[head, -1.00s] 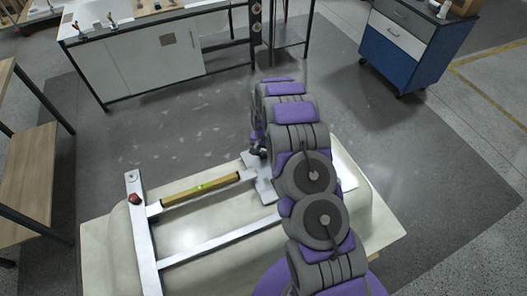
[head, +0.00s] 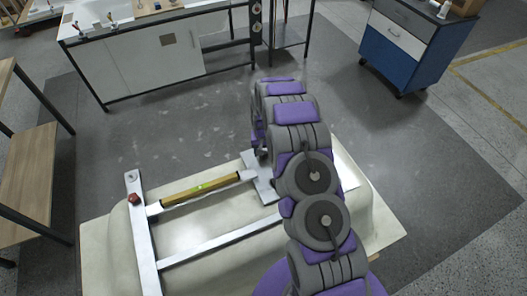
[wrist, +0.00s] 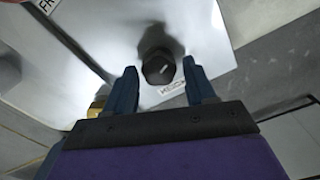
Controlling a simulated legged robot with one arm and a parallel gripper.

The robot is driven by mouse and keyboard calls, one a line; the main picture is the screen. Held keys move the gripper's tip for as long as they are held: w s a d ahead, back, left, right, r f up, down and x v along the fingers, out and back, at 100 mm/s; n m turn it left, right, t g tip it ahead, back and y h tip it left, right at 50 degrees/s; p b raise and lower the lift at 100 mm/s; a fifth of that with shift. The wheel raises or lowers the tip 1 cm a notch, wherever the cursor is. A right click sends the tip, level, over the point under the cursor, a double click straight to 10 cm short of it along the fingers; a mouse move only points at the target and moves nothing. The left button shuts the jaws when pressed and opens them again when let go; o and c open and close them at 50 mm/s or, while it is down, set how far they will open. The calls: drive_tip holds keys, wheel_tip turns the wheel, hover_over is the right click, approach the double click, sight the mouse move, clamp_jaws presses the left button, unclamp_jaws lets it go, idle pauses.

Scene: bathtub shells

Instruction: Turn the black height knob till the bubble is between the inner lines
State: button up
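My gripper (wrist: 165,80) is open, with one blue finger on each side of the near part of the knob. Gaps show between the fingers and the knob. In the head view my arm hides the knob. A yellow spirit level (head: 201,188) with a green vial lies along a metal bar of the frame on the tub shell. The bubble and its lines are too small to read.
The frame sits on an upturned cream tub shell (head: 115,240). A red knob (head: 134,198) is on its left crossbar. A blue cabinet (head: 405,45), a white workbench (head: 150,55) and a wooden shelf (head: 28,170) stand around it. The floor between is clear.

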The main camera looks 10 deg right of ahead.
drive_tip(key=shift+o, duration=0.6)
wheel_tip(320, 180, up, 17)
drive_tip(key=p, duration=0.1)
drive_tip(key=shift+r, duration=0.2)
idle(2.4)
drive_tip(key=s+r+n+b, duration=0.1)
drive_tip(key=s+r, duration=0.6)
drive_tip(key=s, duration=0.3)
drive_tip(key=s+r+b, duration=0.2)
drive_tip(key=s+r, duration=0.5)
drive_tip(key=s, duration=0.3)
drive_tip(key=s+n+g+b, duration=0.1)
drive_tip(key=s+b, duration=0.1)
drive_tip(key=s, duration=2.3)
drive_tip(key=shift+s+a+r+g, duration=0.2)
drive_tip(key=shift+a+r+g, duration=0.1)
drive_tip(key=shift+g, duration=0.1)
